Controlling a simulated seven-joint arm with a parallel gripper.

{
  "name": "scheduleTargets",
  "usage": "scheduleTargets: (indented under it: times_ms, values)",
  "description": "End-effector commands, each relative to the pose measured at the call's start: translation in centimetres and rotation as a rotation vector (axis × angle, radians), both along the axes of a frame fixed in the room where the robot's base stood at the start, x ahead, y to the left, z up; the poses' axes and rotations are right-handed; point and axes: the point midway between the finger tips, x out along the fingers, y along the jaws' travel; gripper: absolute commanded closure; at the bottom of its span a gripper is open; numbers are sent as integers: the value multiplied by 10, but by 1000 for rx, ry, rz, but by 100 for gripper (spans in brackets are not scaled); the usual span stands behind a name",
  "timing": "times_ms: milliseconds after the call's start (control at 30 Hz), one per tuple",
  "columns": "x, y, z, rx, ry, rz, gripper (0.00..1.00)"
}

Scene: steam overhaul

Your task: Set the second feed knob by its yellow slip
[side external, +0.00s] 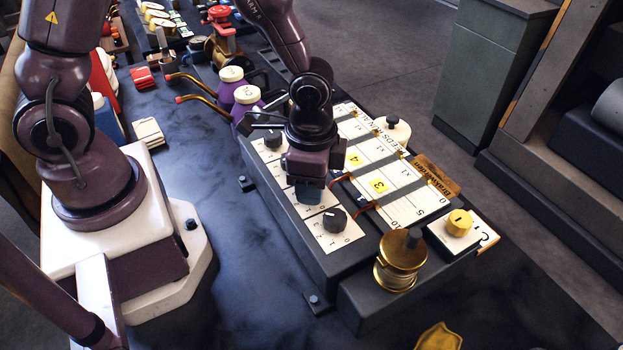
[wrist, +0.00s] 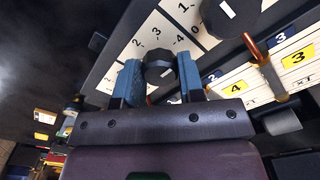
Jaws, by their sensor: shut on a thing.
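My gripper (side external: 309,190) is over the middle of the row of white dial plates on the dark panel in the side view. In the wrist view its blue fingers (wrist: 160,88) are shut on a black feed knob (wrist: 160,68), one on each side. In the side view the gripper hides this knob. Yellow slips marked 4 (side external: 354,158) and 3 (side external: 379,185) lie on the white scale strips; they also show in the wrist view, 4 (wrist: 236,88) and 3 (wrist: 298,58).
Other black knobs stand either side, one nearer (side external: 335,220) and one farther (side external: 272,138). Copper-coloured hooked pieces (side external: 364,207) rise close beside the gripper. A brass spool (side external: 400,262) and a yellow knob (side external: 459,222) stand at the near end. Purple bottles (side external: 247,103) stand behind.

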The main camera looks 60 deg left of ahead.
Motion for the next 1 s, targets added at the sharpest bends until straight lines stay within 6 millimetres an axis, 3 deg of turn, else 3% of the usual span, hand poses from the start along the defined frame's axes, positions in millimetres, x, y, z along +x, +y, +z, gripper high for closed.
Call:
scheduleTargets:
  times_ms: [167, 200, 300, 667, 833, 1000]
  values:
    - [1, 0, 1, 0, -3, 0, 88]
    - [1, 0, 1, 0, -3, 1, 62]
    - [1, 0, 1, 0, -2, 1, 39]
    - [1, 0, 4, -1, -3, 2, 39]
    - [2, 0, 28, -1, -8, 5, 39]
    - [2, 0, 67, 0, -11, 5, 39]
